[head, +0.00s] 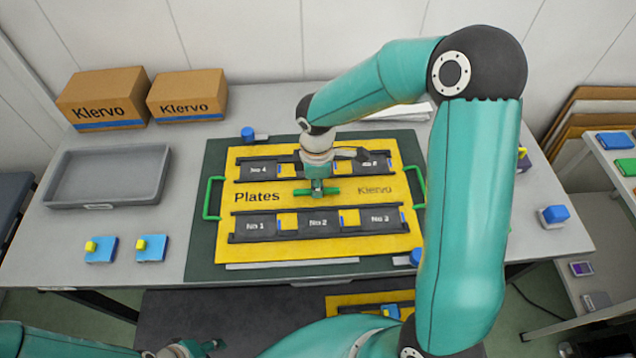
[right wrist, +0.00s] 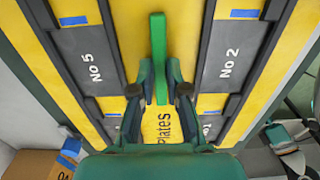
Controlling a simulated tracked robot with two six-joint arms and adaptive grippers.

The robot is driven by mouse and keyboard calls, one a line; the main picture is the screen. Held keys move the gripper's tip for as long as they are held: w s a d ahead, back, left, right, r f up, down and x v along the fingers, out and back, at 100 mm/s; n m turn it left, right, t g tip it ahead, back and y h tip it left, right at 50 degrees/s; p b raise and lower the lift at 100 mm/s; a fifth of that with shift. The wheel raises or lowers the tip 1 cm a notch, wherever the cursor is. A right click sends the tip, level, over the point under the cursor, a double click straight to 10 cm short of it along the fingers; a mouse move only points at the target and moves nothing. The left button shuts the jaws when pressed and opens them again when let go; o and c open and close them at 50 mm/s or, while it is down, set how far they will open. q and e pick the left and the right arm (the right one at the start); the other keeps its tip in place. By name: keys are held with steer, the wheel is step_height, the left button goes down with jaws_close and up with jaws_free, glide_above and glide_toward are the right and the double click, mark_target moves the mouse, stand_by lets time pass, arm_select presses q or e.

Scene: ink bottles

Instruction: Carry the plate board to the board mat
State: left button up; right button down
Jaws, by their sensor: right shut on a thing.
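The yellow plate board (head: 350,187), lettered "Plates", has two dark rails of numbered plates and green side handles. It lies over the dark green board mat (head: 200,262), which shows around it, mostly at the left and front. I cannot tell whether the board touches the mat. My right gripper (head: 316,190) comes down over the board's middle and is shut on its green centre bar. The bar (right wrist: 158,60) shows between the fingers (right wrist: 160,92) in the right wrist view. My left gripper (head: 190,349) is low at the bottom edge; its fingers are unclear.
A grey tray (head: 107,203) and two Klervo boxes (head: 103,98) (head: 187,95) stand at the left. A blue-capped bottle (head: 553,216) stands at the right. A side shelf (head: 600,160) stands beyond.

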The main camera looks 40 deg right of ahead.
steer(key=c, duration=1.2)
jaws_free()
steer(key=shift+f, duration=0.1)
step_height(320, 180, up, 12)
steer(key=shift+r, duration=0.2)
